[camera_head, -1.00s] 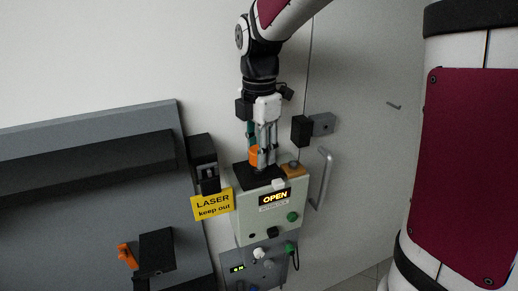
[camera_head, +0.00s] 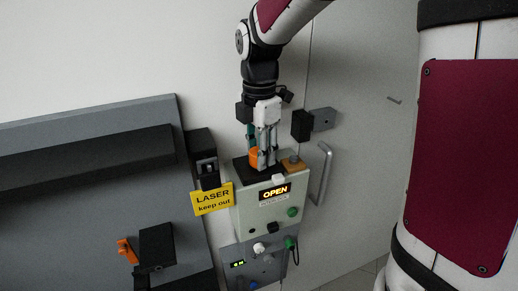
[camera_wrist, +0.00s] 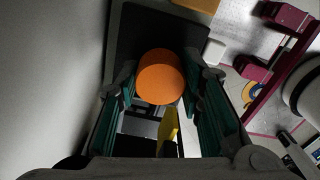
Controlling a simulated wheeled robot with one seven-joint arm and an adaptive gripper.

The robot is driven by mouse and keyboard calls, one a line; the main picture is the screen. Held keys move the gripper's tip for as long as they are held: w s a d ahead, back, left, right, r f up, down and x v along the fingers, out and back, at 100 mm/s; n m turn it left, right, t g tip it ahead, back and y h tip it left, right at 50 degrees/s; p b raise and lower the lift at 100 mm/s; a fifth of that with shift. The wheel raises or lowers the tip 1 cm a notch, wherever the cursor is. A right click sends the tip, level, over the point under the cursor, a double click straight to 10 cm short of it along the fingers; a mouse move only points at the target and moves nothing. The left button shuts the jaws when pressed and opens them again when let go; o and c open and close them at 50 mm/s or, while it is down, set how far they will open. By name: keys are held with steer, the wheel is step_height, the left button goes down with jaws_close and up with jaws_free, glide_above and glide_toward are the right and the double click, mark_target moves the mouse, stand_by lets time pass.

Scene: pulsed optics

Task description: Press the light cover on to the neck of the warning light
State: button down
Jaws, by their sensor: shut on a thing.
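The light cover (camera_head: 255,156) is orange and sits between the fingers of my gripper (camera_head: 261,163). In the wrist view the cover (camera_wrist: 160,76) shows as a round orange top with the teal-padded fingers (camera_wrist: 166,98) shut on it from both sides. My gripper points down over the black top of the pale green interlock box (camera_head: 246,202). The cover's lower end is at or just above that top. The neck of the warning light is hidden under the cover and fingers, so I cannot tell whether the cover is seated on it.
A tan block (camera_head: 293,163) stands on the box top close right of my gripper. A yellow laser sign (camera_head: 213,199) and a black latch unit (camera_head: 204,160) are on the left. A door handle (camera_head: 323,174) and black block (camera_head: 301,125) are on the right.

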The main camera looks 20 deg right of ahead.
steer(key=shift+f, duration=0.15)
steer(key=shift+f, duration=0.15)
steer(key=c, duration=1)
jaws_free()
steer(key=shift+c, duration=0.2)
step_height(320, 180, up, 16)
steer(key=p, duration=0.2)
